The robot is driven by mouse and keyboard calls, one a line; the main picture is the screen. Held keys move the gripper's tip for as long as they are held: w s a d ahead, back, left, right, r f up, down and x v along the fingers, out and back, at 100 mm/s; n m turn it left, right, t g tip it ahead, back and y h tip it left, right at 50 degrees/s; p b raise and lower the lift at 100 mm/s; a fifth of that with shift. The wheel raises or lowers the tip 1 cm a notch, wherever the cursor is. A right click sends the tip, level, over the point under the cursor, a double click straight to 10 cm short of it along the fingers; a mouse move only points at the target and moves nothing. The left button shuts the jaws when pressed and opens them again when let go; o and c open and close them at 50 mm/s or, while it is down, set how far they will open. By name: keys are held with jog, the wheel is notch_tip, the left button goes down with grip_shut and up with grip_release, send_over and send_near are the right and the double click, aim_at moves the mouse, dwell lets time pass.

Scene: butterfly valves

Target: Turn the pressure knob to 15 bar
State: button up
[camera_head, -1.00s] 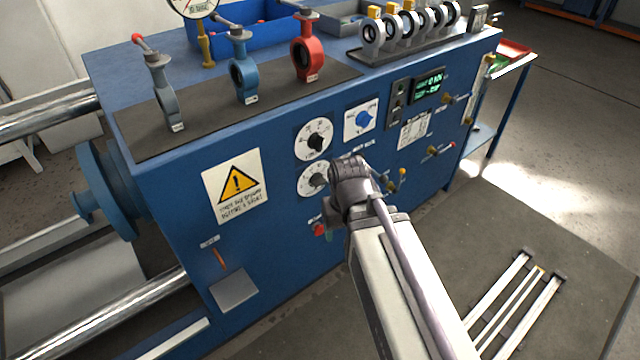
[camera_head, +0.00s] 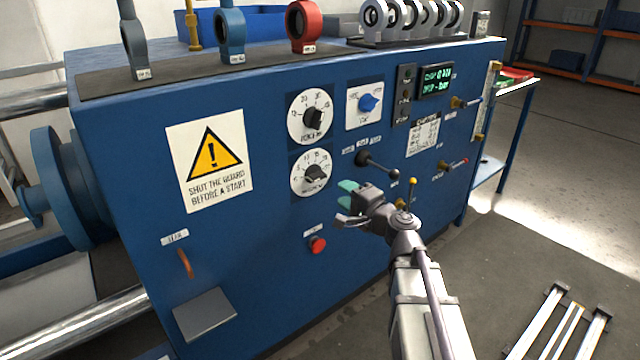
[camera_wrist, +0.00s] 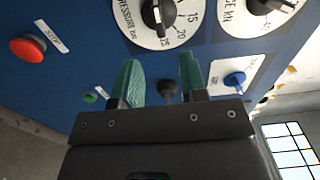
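The pressure dial (camera_head: 298,187) is the lower of two white dials on the blue panel, with a black knob (camera_head: 315,174) at its middle. In the wrist view, the pressure knob (camera_wrist: 158,14) is at the top edge, partly cut off, beside the marks 15, 20 and 25. I cannot tell its exact setting. My gripper (camera_head: 346,194) is to the lower right of this dial, apart from the knob. Its two green fingers show in the wrist view (camera_wrist: 160,76), spread and empty, with a gap between them.
The force dial (camera_head: 296,127) is just above, with a blue knob (camera_head: 369,103) to its right. A red button (camera_head: 318,245) is below the pressure dial. A black-ended lever (camera_head: 378,165) sticks out near my gripper. A warning sign (camera_head: 210,160) is at left.

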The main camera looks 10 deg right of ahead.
aim_at(321, 178)
jog(key=x, duration=1)
jog(key=shift+w+a+f, duration=0.1)
jog(key=shift+w+a, duration=0.05)
jog(key=shift+w, duration=0.05)
jog(key=shift+c, duration=0.2)
grip_shut()
